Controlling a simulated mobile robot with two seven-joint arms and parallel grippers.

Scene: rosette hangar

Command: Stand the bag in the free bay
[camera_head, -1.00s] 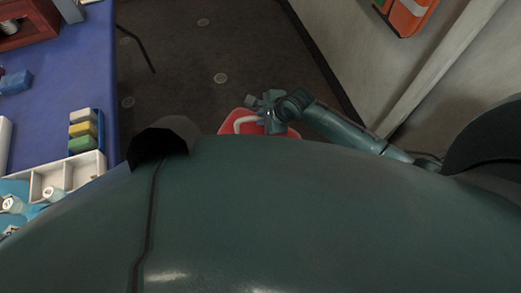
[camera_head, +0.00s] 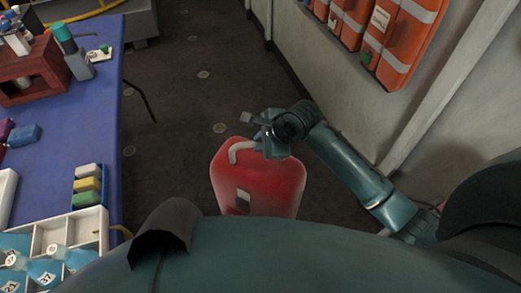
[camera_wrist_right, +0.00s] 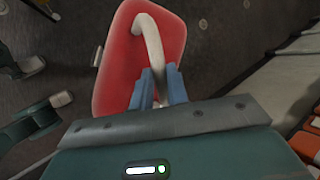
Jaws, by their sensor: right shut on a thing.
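A red bag (camera_head: 258,185) with a pale handle hangs upright under my right gripper (camera_head: 262,143), in front of my body. The right gripper is shut on the handle; in the right wrist view the blue fingers (camera_wrist_right: 158,88) close around the lower end of the pale handle, above the red top (camera_wrist_right: 120,60). Orange bags with grey bands (camera_head: 405,40) stand in a row along the right wall. Whether a gap lies among them cannot be told, as the row runs out of the frame. My left gripper is not in view.
A blue table (camera_head: 85,130) on the left bears a white divided tray (camera_head: 78,228) with bottles, a dark red box (camera_head: 25,82) and coloured blocks (camera_head: 88,185). Dark floor (camera_head: 190,100) lies open between table and wall.

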